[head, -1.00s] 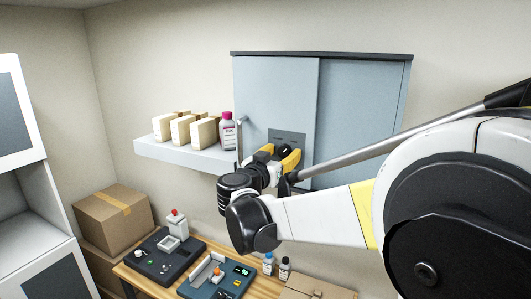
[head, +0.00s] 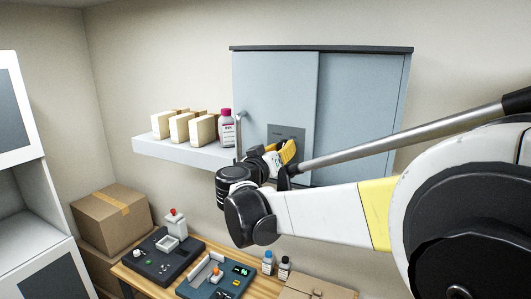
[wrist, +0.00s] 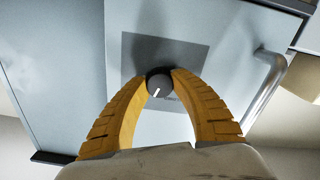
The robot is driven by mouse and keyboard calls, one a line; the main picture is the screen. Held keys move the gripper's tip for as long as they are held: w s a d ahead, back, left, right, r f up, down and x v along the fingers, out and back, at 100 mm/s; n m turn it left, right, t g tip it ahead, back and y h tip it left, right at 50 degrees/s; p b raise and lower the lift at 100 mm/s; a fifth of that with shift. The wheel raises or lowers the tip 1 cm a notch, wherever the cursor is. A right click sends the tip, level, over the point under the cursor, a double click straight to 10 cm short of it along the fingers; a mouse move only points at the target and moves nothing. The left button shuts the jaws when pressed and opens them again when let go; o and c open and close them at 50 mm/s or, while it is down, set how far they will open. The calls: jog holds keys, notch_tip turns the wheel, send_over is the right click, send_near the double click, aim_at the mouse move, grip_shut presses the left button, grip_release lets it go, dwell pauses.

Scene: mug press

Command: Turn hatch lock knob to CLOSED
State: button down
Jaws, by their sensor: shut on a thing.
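The hatch lock knob (wrist: 159,87) is a small round dark knob with a white pointer line. It sits on a grey plate (wrist: 190,55) on the pale blue hatch door. My gripper (wrist: 160,78) has its two yellow fingers closed on both sides of the knob in the wrist view. The pointer line slants slightly from upright. In the head view my gripper (head: 286,152) is at the plate (head: 286,132) and hides the knob. The lettering on the plate is too small or covered to read.
A metal handle (wrist: 268,85) stands out beside the plate. A white shelf (head: 185,153) with cartons and a pink-capped bottle (head: 227,128) is left of the cabinet (head: 365,110). Below is a wooden table with two devices (head: 165,255) and small bottles (head: 267,263).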

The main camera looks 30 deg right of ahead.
jog(key=n+b, duration=0.2)
jog(key=n, duration=0.4)
jog(key=shift+f, duration=0.1)
jog(key=n+b, duration=0.1)
jog(key=n, duration=0.4)
jog(key=shift+n, duration=0.5)
jog(key=c, duration=1)
grip_release()
jog(key=v, duration=1.2)
jog(key=shift+b, duration=0.3)
